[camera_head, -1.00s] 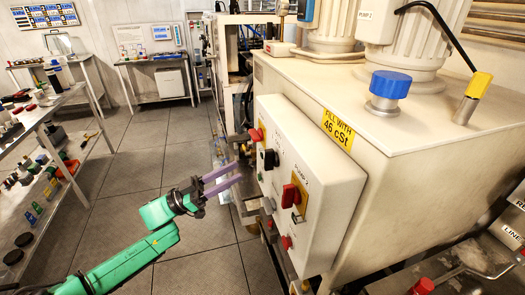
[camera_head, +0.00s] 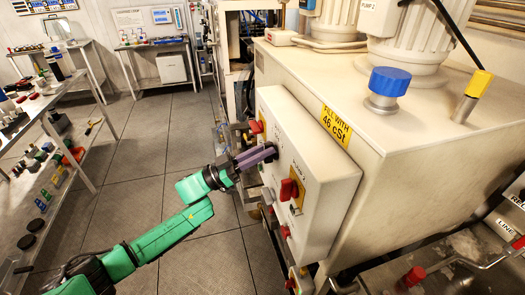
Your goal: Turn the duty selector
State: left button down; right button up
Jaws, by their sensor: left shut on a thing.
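The pale control box (camera_head: 325,190) is fixed to the side of the cream tank. The duty selector, a small black knob (camera_head: 273,153) on the face of this box, is mostly covered by my left gripper's fingers. My left gripper (camera_head: 266,154) has purple fingers and a green arm reaching in from the lower left. Its fingertips are at the box face, shut on the black knob. The knob's pointer and its marks are hidden from this angle. My right gripper is not in view.
A red switch handle (camera_head: 289,190) on a yellow plate sits just right of the gripper. A red knob (camera_head: 257,127) is at the box's far end and a red button (camera_head: 285,231) lower down. The tiled floor (camera_head: 150,160) at left is open, beside a cluttered bench (camera_head: 55,120).

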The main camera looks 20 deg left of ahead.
pick_arm(q)
jog(key=shift+s+d+f+m+g+h+b, duration=0.1)
jog(key=shift+m+g+h+b, duration=0.1)
jog(key=shift+m+g+b, duration=1.35)
jog(key=shift+s+d+f+m+g+h+b, duration=0.15)
jog(key=shift+m+g+b, duration=0.35)
jog(key=shift+m+b, duration=2)
jog(key=shift+s+a+r+m+g+h+b, duration=0.1)
jog(key=shift+m+g+h+b, duration=0.15)
jog(key=shift+m+g+b, duration=1.3)
jog(key=shift+m+t, duration=0.5)
jog(key=shift+m, duration=0.4)
jog(key=c, duration=0.8)
grip_release()
jog(key=shift+c, duration=0.2)
